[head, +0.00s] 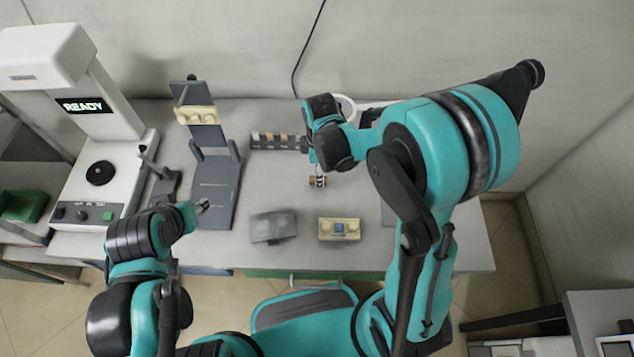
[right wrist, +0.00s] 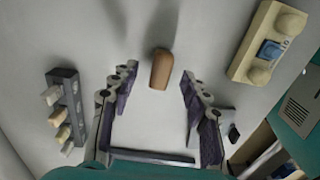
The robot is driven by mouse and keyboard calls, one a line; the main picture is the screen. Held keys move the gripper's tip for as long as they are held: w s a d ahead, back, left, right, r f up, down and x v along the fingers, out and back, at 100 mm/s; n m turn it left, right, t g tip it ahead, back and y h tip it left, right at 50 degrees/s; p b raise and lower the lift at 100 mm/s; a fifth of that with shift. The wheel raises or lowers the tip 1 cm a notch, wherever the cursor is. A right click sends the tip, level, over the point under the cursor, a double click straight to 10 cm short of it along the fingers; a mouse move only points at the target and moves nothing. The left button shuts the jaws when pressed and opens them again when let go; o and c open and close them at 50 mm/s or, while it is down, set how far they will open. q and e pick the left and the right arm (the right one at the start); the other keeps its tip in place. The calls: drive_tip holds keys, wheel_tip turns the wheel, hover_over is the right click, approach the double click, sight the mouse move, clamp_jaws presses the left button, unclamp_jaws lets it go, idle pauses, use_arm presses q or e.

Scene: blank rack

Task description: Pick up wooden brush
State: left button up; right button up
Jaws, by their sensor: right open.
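The wooden brush shows as a short brown rounded piece (right wrist: 160,68) on the grey table in the right wrist view. In the head view it is a small brown item (head: 313,182) under my right gripper, partly hidden by it. My right gripper (right wrist: 158,92) is open, with its fingers on either side of the near end of the brush and a gap on both sides. In the head view my right gripper (head: 319,168) points down at the table. My left gripper (head: 203,206) is near the grey stand at the left; its jaw opening is too small to tell.
A dark rack (head: 278,141) with several light pieces stands behind the brush. A beige block with a blue button (head: 339,229) and a grey block (head: 273,227) lie nearer the front edge. A grey stand (head: 215,180) and a white machine marked READY (head: 85,150) are left.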

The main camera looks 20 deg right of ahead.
drive_tip(key=f+b, duration=0.1)
drive_tip(key=f, duration=0.1)
drive_tip(key=f+b, duration=0.1)
drive_tip(key=f, duration=0.1)
drive_tip(key=shift+a+f, duration=0.2)
drive_tip(key=shift+f, duration=0.1)
drive_tip(key=shift+r, duration=0.1)
clamp_jaws()
drive_tip(key=shift+r, duration=0.15)
wheel_tip(320, 180, up, 5)
drive_tip(key=p, duration=0.2)
drive_tip(key=shift+s+d+f+p, duration=0.1)
drive_tip(key=shift+s+f+p, duration=0.1)
drive_tip(key=shift+p, duration=0.15)
drive_tip(key=s+d+r+p, duration=0.3)
drive_tip(key=s+d+r, duration=0.3)
drive_tip(key=s+d, duration=0.1)
drive_tip(key=shift+s+d, duration=0.4)
drive_tip(key=shift+s, duration=0.25)
